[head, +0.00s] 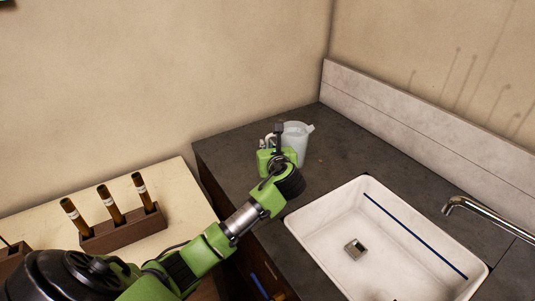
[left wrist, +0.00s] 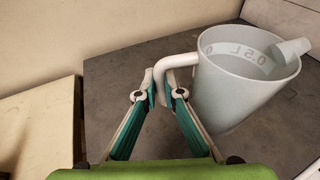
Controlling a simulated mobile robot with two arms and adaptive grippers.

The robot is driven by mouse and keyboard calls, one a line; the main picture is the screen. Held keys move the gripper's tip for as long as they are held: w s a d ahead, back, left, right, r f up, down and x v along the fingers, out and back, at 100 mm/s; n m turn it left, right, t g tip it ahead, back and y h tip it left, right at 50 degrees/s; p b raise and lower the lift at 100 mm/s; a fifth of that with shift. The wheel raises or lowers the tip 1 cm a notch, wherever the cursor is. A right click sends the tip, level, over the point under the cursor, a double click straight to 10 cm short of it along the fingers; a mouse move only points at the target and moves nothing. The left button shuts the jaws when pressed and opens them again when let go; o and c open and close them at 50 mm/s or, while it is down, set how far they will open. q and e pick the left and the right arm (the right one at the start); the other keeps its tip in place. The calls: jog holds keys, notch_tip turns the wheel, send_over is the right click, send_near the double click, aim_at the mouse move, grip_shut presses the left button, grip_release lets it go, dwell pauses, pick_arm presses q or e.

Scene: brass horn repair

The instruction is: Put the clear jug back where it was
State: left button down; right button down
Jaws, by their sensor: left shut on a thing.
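The clear jug (head: 296,143) is at the far left part of the dark counter, near the wall. It is upright and looks pale and see-through, with a spout at the right. In the left wrist view the jug (left wrist: 235,88) shows a "0.5 L" mark inside its rim and a handle on its left side. My left gripper (head: 278,138) is at the jug's left side. In the left wrist view its fingers (left wrist: 162,92) are shut on the handle. I cannot tell whether the jug's base touches the counter. My right gripper is not in view.
A white sink (head: 330,222) with a small grey drain piece (head: 354,247) lies in front of the jug. A tap (head: 468,205) stands at the right. The dark counter (head: 390,160) behind the sink is clear. A wooden holder (head: 125,232) with brown tubes is on the pale table at left.

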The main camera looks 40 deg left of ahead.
pick_arm(q)
jog(key=shift+w+a+f, duration=0.1)
jog(key=shift+w+f, duration=0.05)
jog(key=shift+w, duration=0.05)
jog(key=shift+w+a+f+p, duration=0.15)
jog(key=shift+f+p, duration=0.15)
jog(key=shift+f, duration=1.45)
jog(key=shift+f, duration=0.15)
jog(key=c, duration=2.2)
grip_release()
jog(key=shift+o, duration=0.2)
jog(key=v, duration=1.2)
jog(key=shift+r+b, duration=0.2)
jog(key=shift+b, duration=0.2)
